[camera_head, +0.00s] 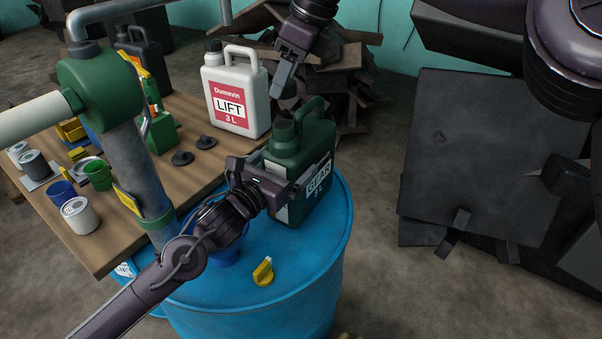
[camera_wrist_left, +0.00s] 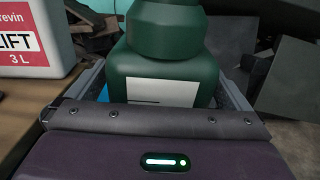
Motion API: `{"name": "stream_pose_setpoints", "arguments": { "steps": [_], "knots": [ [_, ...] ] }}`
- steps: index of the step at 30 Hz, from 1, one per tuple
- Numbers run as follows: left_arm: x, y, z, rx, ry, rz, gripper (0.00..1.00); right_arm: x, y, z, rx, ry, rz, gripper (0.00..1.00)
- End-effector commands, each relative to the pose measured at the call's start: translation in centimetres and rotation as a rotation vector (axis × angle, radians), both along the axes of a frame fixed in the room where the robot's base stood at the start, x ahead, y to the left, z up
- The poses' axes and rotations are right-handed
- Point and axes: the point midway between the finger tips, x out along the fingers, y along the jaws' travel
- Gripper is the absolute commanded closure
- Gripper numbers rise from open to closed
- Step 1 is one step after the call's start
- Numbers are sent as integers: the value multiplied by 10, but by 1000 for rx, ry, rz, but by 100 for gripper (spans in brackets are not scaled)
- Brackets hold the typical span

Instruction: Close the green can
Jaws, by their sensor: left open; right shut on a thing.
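The green can (camera_head: 287,157), labelled GEAR 3 L, stands upright on the blue drum (camera_head: 315,270). Its dark neck (camera_head: 284,132) points up below my right gripper. My left gripper (camera_head: 280,182) is open, with its fingers on either side of the can's body. The left wrist view shows the can (camera_wrist_left: 165,75) between the fingers; I cannot tell whether they touch it. My right gripper (camera_head: 287,88) is above the can, shut on a small dark piece that looks like a cap (camera_head: 288,91). It hangs apart from the neck.
The white LIFT can (camera_head: 236,95) and two dark caps (camera_head: 182,158) (camera_head: 206,142) are on the wooden table (camera_head: 105,245). A green hand pump (camera_head: 100,85) rises at the left. A yellow valve handle (camera_head: 263,272) lies on the drum. Dark panels (camera_head: 480,150) stand at the right.

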Motion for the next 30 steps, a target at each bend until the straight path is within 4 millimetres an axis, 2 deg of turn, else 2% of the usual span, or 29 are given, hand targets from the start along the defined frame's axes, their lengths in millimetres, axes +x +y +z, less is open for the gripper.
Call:
{"name": "stream_pose_setpoints", "arguments": {
  "steps": [4,13,26,30],
  "knots": [
    [6,-4,0,-1,1,0,0,0,0,0,0,0,0,74],
    [7,-5,0,0,0,0,1,0,0,0,0,0,0,74],
    [7,-4,0,0,0,0,57,0,0,0,0,0,0,74],
    [7,-4,0,0,0,0,57,0,-1,-9,3,4,0,74]
  ]
}}
